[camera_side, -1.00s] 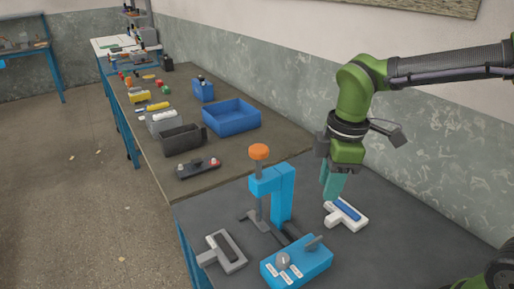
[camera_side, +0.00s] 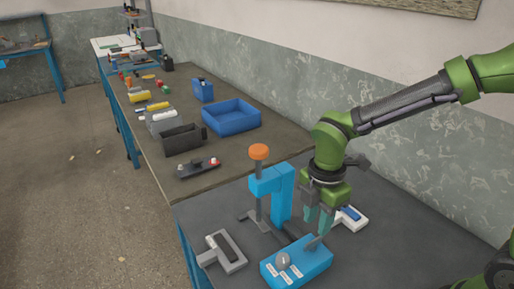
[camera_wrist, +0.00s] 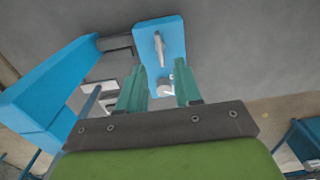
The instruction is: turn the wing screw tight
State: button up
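The blue block (camera_side: 300,268) stands at the front of the near bench. A flat grey upright wing handle (camera_side: 314,243), which I take as the wing screw, is on its top at the back right; it also shows in the wrist view (camera_wrist: 158,48). A round grey knob (camera_side: 283,260) with white labels in front is on the same block. My gripper (camera_side: 318,230) has its teal fingers over the block's back right end, close to the wing handle. In the wrist view, the fingers (camera_wrist: 157,72) are apart with nothing held. Whether they touch the handle is unclear.
A blue press (camera_side: 283,195) with an orange knob (camera_side: 259,152) stands close left of my gripper. A white holder with a blue insert (camera_side: 352,216) lies behind it, partly hidden. A grey holder (camera_side: 222,253) lies at left.

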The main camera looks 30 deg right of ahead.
aim_at(314, 240)
notch_tip(314, 240, down, 6)
jog(key=shift+f, duration=0.1)
jog(key=shift+c, duration=0.3)
grip_shut()
